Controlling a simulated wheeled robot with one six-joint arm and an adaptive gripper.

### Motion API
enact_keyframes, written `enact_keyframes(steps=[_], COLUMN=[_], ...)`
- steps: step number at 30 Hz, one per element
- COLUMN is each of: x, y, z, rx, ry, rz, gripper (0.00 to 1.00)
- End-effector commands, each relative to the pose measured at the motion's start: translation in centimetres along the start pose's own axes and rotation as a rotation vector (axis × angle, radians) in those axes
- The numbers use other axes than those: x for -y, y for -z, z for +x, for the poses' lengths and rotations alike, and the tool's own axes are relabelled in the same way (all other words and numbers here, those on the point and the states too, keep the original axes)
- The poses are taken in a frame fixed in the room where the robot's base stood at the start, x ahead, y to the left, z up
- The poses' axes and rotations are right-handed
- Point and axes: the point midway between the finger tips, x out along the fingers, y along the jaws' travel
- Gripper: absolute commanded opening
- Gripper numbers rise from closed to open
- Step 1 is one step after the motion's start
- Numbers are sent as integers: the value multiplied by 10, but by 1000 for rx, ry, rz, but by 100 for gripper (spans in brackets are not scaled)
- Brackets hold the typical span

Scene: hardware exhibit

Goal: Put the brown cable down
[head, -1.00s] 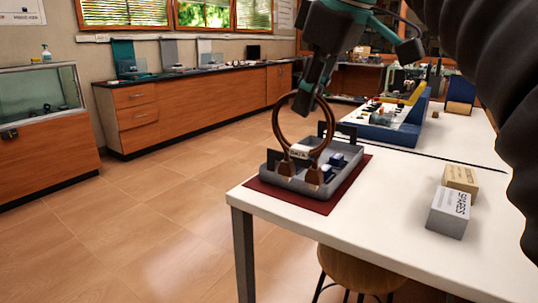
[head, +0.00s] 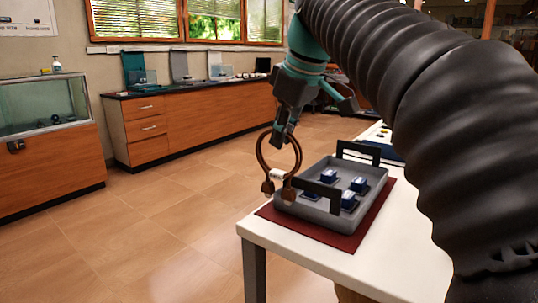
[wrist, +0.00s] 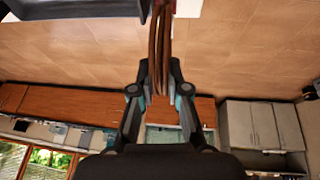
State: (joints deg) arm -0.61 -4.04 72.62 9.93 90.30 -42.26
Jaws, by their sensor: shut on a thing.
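The brown cable (head: 262,152) is a looped coil with a white tag and brown connectors at its lower end. My gripper (head: 287,131) is shut on the top of the loop, and the cable hangs upright below it. In the head view the cable shows at the left side of the grey tray, with its connectors near the tray's rim; whether they touch it I cannot tell. In the wrist view the cable (wrist: 160,45) runs between the fingers of my gripper (wrist: 161,75).
The grey tray (head: 312,213) with dark handles holds several small blue-and-white parts (head: 349,199). It stands on a dark red mat (head: 330,238) at the corner of a white table (head: 383,262). Wooden cabinets (head: 200,118) and a glass case (head: 42,105) stand across open floor.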

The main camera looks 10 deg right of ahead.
Motion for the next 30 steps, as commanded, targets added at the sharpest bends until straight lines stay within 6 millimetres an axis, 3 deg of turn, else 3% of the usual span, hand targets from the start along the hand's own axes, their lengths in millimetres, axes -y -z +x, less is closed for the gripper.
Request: enact_keyframes(steps=[4, 12, 26, 27, 29, 30], x=[-2, 3, 3, 3, 3, 3], y=[3, -10, -13, -13, -12, -12], z=[9, 40, 46, 46, 45, 45], rx=[0, 1, -1, 0, 0, 0], ry=[0, 1, -1, 0, 0, 0], rz=[-1, 0, -1, -1, -1, -1], gripper=[0, 0, 0, 22, 37, 40])
